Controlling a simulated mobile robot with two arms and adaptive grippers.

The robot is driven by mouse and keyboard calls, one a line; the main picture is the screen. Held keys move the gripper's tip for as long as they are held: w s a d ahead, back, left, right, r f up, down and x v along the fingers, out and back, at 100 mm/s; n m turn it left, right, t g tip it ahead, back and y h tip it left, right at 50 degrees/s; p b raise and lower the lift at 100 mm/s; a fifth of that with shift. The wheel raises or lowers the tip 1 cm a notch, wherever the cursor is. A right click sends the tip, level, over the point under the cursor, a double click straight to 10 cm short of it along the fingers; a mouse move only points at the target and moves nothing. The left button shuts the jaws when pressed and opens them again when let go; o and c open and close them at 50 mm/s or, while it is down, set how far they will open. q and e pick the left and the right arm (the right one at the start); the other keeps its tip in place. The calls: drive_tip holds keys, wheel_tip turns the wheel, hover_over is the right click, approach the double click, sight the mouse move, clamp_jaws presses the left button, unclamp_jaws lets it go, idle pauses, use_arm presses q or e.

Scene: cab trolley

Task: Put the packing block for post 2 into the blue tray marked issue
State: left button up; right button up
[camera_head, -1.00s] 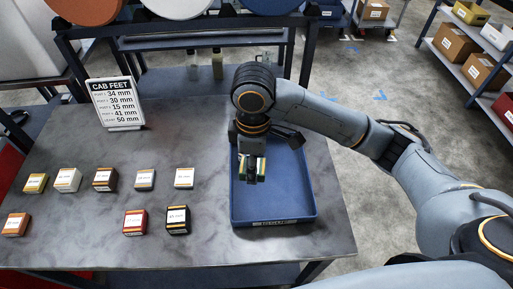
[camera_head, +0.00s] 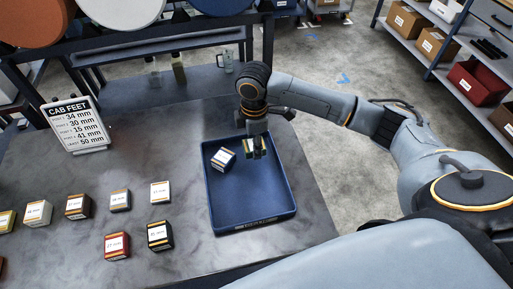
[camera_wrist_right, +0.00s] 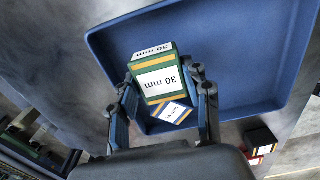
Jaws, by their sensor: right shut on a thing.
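My right gripper (camera_head: 254,148) is over the back part of the blue tray (camera_head: 262,228). It is shut on a green block with yellow-orange bands (camera_wrist_right: 160,83), labelled 30 mm, which also shows partly in the head view (camera_head: 248,147). The sign (camera_head: 75,125) headed CAB FEET appears to list 30 mm on its second line. A blue-and-white block (camera_head: 222,160) lies turned in the tray, left of my gripper; it also shows in the right wrist view (camera_wrist_right: 172,114), partly behind the held block. Whether the held block touches the tray floor is unclear. My left gripper is out of view.
Several labelled blocks stand on the grey table left of the tray, among them a red one (camera_head: 116,246) and a black one (camera_head: 160,236). The front and right of the tray floor are clear. A rack stands behind the table.

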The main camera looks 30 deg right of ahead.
drive_tip(key=shift+w+d+f, duration=0.1)
drive_tip(key=shift+d+f, duration=0.2)
drive_tip(key=shift+f, duration=0.05)
drive_tip(key=f+p, duration=0.1)
drive_tip(key=f, duration=0.2)
drive_tip(key=shift+d+f, duration=0.1)
drive_tip(key=shift+d, duration=0.1)
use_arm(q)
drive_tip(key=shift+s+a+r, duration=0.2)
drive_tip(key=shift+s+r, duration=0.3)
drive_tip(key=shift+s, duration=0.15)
use_arm(e)
drive_tip(key=shift+f, duration=0.15)
drive_tip(key=o, duration=1.3)
drive_tip(key=shift+f, duration=0.1)
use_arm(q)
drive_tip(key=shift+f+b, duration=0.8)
use_arm(e)
wheel_tip(320, 180, up, 12)
drive_tip(key=shift+r, duration=0.15)
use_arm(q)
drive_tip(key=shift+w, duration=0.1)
